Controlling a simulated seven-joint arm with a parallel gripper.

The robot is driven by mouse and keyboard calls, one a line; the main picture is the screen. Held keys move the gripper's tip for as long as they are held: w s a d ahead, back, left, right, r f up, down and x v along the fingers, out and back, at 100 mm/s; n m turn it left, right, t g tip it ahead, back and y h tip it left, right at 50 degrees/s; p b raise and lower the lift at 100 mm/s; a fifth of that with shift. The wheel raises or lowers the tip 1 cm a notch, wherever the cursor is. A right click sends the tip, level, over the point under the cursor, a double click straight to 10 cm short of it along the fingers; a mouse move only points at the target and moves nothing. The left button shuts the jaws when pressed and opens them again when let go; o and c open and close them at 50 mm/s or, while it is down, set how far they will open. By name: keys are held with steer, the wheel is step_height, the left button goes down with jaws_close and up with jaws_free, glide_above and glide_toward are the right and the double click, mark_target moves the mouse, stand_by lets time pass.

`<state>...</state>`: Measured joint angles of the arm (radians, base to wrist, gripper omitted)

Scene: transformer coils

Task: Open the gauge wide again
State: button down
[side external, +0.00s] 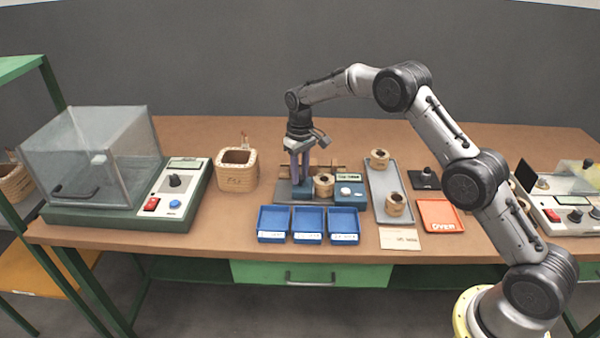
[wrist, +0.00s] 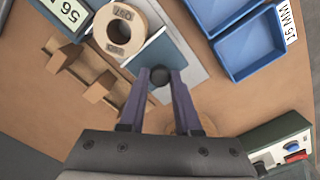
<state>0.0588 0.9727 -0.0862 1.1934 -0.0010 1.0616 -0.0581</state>
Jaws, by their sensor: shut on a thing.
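The gauge (side external: 350,192) is a blue-grey bench device with a small display, in the middle of the table. Its display (wrist: 66,12) also shows at the top left of the wrist view. A tan ring-shaped coil (side external: 324,184) sits on the gauge; in the wrist view this coil (wrist: 118,33) lies against or very close to a blue-grey jaw plate (wrist: 158,52). My gripper (side external: 300,182) points down at the gauge's left part. In the wrist view its fingers are shut on a dark round knob (wrist: 160,76) beside the plate.
Three blue bins (side external: 308,237) stand in front of the gauge. A grey tray (side external: 379,178) with two coils and an orange tray (side external: 440,214) are to the right.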

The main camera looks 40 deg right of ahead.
stand_by(0.4)
steer(key=shift+w+a, duration=1.1)
steer(key=c, duration=0.6)
jaws_free()
step_height(320, 180, up, 14)
